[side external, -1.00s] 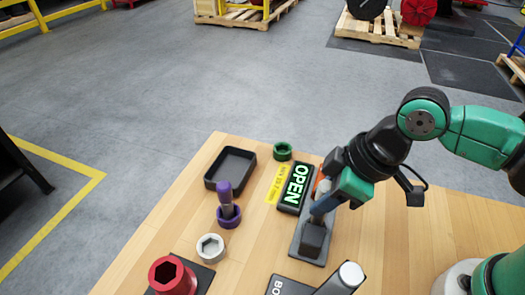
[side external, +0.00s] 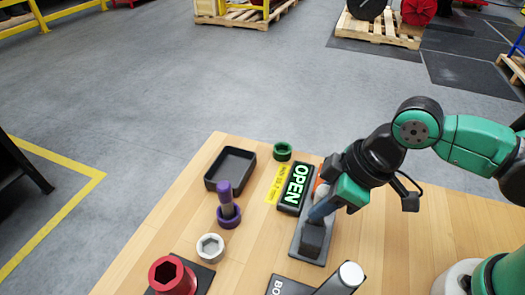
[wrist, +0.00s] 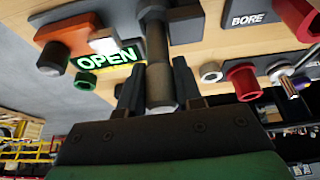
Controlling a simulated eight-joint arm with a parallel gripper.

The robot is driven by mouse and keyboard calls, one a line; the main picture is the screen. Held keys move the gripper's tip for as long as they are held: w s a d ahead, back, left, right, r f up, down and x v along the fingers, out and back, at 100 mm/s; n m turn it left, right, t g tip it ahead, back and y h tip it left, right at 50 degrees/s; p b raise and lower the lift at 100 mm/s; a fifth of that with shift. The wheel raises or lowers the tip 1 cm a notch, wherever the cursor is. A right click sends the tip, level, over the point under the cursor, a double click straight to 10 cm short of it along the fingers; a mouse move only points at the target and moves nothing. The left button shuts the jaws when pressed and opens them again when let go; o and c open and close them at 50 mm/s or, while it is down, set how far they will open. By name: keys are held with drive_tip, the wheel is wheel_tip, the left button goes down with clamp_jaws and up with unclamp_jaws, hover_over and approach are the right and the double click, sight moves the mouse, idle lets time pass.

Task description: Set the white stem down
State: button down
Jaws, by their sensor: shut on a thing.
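My gripper (side external: 322,208) is low over a grey plate (side external: 298,247) beside the lit OPEN sign (side external: 293,188). In the wrist view its two dark fingers (wrist: 158,88) are shut on a grey round bar (wrist: 157,55), whose rounded end shows between them. In the side view the fingers hide most of this bar, above a dark block (side external: 312,238). No clearly white stem shows in the grip. A short cylinder with a white end (side external: 350,273) lies by the BORE plate (side external: 285,288) at the front.
Bare wood (side external: 400,225) lies to the right.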

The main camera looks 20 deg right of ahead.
drive_tip(key=shift+f, duration=0.8)
drive_tip(key=c, duration=0.5)
unclamp_jaws()
drive_tip(key=shift+v, duration=2.8)
